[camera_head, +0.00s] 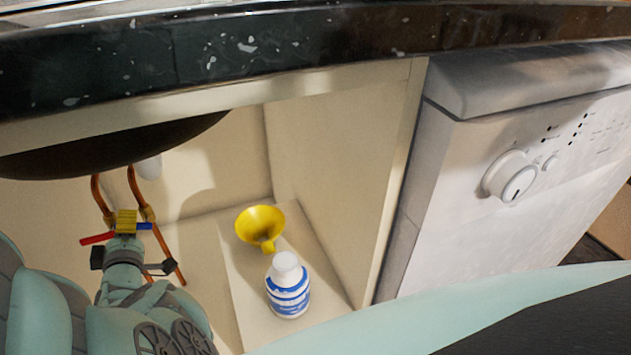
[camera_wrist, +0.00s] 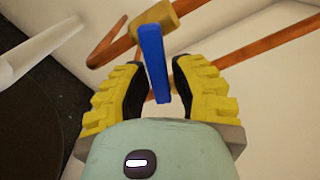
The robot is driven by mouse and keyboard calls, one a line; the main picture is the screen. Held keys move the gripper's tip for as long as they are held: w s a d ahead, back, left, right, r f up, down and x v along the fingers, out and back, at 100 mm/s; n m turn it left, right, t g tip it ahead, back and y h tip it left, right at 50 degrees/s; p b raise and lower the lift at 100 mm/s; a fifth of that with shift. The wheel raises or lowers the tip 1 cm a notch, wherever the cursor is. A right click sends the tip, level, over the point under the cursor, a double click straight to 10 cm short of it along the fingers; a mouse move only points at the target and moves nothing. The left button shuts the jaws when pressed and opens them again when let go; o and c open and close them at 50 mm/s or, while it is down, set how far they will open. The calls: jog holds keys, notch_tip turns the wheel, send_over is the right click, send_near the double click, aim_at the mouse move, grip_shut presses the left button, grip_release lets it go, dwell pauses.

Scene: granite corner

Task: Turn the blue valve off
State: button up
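The blue valve handle (camera_head: 145,226) shows in the head view as a short blue piece at the right of my gripper (camera_head: 125,222), by the copper pipes. In the wrist view the blue handle (camera_wrist: 155,62) is a long flat lever hanging from a brass-coloured valve body (camera_wrist: 155,19) on a copper pipe. My gripper (camera_wrist: 158,70) has yellow fingers with black pads, one on each side of the lever. The fingers are apart, with gaps to the lever; I see no clear contact. A red handle (camera_head: 97,238) lies at the left of my gripper in the head view.
Copper pipes (camera_head: 169,251) run beside my gripper under the dark sink basin (camera_head: 105,150). A yellow funnel (camera_head: 260,226) and a blue-and-white bottle (camera_head: 288,290) stand to the right in the cabinet. The cabinet side wall (camera_head: 345,170) and white washing machine (camera_head: 500,190) are farther right.

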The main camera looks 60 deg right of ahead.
grip_shut()
jog(key=shift+f, duration=0.1)
jog(key=shift+f+n+b, duration=0.45)
jog(key=shift+n+b, duration=0.4)
jog(key=shift+n, duration=0.15)
jog(key=shift+f+n+b, duration=0.25)
jog(key=shift+n+b, duration=0.2)
jog(key=shift+n, duration=0.85)
jog(key=shift+a, duration=0.1)
jog(key=shift+o, duration=0.9)
grip_release()
